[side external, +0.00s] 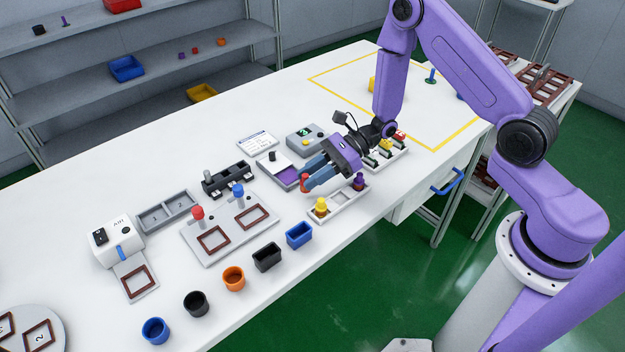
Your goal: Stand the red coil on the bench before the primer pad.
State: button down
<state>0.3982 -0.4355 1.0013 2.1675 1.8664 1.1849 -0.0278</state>
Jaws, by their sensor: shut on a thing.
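My gripper (310,182) has blue fingers and is shut on the red coil (304,183), whose lower part shows at the fingertips. The fingers hide part of the coil, and I cannot tell whether it touches the bench. A flat grey tray with a purple surface (288,176), which looks like the primer pad, lies just behind and left of the fingers, with a white piece and a dark knob on it. In front is a pale tray (339,205) with a yellow coil (321,206) at its left end, an empty middle place and a purple coil (359,182) at its right.
A grey plate (207,255) with a red knob (197,214) and a blue knob (238,191) lies left. Blue (299,235) and black (267,257) bins and several cups line the front edge. Another tray (387,158) stands right.

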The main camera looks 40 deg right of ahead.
jog(key=shift+f, duration=0.9)
jog(key=shift+f, duration=0.1)
jog(key=c, duration=0.9)
grip_release()
